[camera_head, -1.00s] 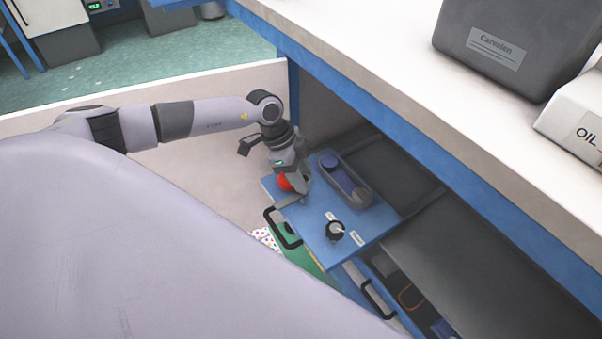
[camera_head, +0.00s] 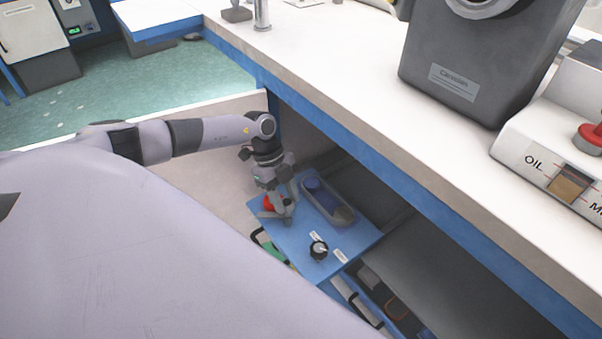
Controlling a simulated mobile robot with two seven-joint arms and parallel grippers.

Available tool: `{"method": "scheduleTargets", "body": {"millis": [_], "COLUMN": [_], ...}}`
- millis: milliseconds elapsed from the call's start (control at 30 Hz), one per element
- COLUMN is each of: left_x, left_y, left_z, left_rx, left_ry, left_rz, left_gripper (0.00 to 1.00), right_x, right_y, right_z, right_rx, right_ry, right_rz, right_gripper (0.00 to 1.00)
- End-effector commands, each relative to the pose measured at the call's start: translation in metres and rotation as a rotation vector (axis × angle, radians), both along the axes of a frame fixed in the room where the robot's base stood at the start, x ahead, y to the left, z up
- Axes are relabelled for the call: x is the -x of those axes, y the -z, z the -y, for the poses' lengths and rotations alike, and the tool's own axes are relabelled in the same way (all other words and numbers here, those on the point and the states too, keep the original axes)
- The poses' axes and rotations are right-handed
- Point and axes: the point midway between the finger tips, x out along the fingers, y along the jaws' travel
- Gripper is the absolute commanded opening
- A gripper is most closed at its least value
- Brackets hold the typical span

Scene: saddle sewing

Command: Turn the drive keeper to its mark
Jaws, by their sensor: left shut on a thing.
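My left gripper (camera_head: 274,212) reaches down from the left under the bench. It is shut on a round red knob (camera_head: 268,203) at the left end of a blue panel (camera_head: 290,240); its fingers partly hide the knob. A black dial (camera_head: 319,250) with a light pointer sits near the panel's front right, apart from the gripper. Two small white labels lie beside the dial, one behind it (camera_head: 315,236) and one to its right (camera_head: 340,256); their writing is too small to read. I cannot tell which part is the drive keeper. My right gripper is not in view.
Open drawers show below.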

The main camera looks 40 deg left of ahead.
Motion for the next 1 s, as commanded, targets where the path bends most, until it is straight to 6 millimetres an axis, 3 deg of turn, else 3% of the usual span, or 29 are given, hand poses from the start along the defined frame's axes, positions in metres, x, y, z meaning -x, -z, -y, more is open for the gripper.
{"method": "scheduleTargets", "body": {"millis": [200, 500, 1000], "left_x": [0.004, 0.003, 0.002], "left_y": [-0.001, 0.000, -0.001], "left_z": [-0.008, -0.007, -0.007], "left_rx": [0.003, 0.003, 0.002], "left_ry": [0.180, 0.399, 0.536], "left_rz": [0.003, 0.005, 0.007], "left_gripper": [0.00, 0.00, 0.00], "right_x": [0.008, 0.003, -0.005], "right_y": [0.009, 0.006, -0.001], "right_z": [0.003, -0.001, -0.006], "right_rx": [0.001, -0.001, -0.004], "right_ry": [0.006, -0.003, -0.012], "right_rz": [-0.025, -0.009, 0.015], "right_gripper": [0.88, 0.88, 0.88]}}
